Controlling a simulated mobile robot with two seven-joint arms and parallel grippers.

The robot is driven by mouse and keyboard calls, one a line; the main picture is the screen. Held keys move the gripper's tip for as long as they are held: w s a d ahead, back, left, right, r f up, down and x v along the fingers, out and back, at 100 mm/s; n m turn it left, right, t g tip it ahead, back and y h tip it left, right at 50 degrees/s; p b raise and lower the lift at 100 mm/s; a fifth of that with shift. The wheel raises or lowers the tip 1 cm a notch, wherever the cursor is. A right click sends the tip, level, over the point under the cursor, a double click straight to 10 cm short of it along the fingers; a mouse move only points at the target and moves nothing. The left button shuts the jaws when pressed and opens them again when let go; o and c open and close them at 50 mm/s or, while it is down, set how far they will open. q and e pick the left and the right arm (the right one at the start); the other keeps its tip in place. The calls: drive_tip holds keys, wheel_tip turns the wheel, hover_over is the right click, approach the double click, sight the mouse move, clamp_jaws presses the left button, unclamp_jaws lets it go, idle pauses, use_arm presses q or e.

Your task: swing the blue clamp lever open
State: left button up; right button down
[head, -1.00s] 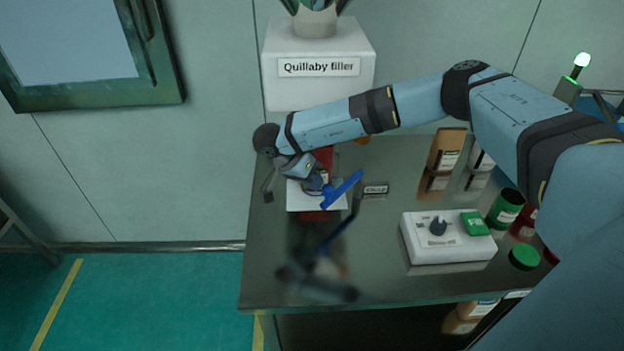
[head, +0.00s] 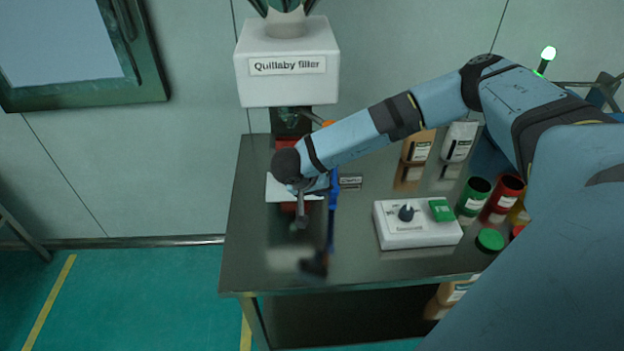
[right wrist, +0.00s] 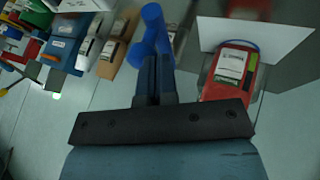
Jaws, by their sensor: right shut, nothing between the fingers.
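The blue clamp lever (head: 334,190) stands near the white plate (head: 277,190) on the table in the head view, partly hidden by my right wrist. It also shows as a blue bar with a rounded end in the right wrist view (right wrist: 152,20), just past the fingertips. My right gripper (right wrist: 155,62) is shut and empty, with its tips close against the lever; I cannot tell whether they touch. A red part with a label (right wrist: 231,72) lies beside the gripper. My left gripper is not in view.
The white Quillaby filler (head: 287,85) stands behind the clamp. A white control box (head: 400,235) with a dark knob and green block sits to the right. Bottles, a green jar (head: 472,196) and a red jar (head: 503,197) stand farther right.

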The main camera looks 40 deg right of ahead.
sight(336, 191)
drive_tip(key=shift+s+d+n+p, duration=0.35)
drive_tip(key=shift+s+d+n, duration=0.15)
drive_tip(key=shift+s+d, duration=1.45)
